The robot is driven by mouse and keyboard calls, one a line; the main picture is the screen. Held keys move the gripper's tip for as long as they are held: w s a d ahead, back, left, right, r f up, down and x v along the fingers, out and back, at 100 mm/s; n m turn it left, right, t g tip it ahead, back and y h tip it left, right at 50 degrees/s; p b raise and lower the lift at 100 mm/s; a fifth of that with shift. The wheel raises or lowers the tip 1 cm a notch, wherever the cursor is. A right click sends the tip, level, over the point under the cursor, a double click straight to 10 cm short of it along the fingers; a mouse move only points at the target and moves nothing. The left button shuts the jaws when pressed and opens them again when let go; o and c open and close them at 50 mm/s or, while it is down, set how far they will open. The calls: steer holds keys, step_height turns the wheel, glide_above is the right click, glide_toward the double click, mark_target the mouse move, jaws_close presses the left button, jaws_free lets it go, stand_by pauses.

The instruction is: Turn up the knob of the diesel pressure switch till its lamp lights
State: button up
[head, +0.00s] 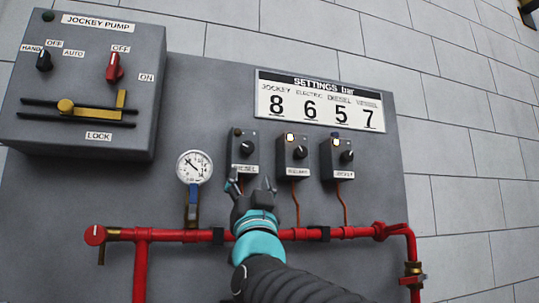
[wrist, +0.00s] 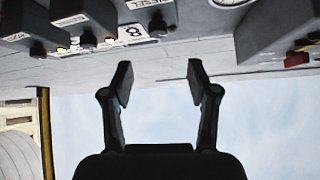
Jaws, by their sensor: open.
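The middle switch (head: 293,155) has a bright lamp. A settings sign (head: 320,103) reads 8, 6, 5, 7, with 5 under diesel. A gauge (head: 194,167) is at left, and a red pipe (head: 352,232) runs below.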

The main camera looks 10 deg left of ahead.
mark_target(248, 148)
steer(key=p+x, duration=0.2)
steer(key=x, duration=0.4)
steer(key=p+x, duration=0.2)
steer(key=x, duration=0.5)
steer(key=shift+d+p, duration=0.25)
steer(key=shift+p, duration=0.15)
jaws_close()
steer(key=shift+r+m+h, duration=0.15)
steer(key=shift+m+h, duration=0.15)
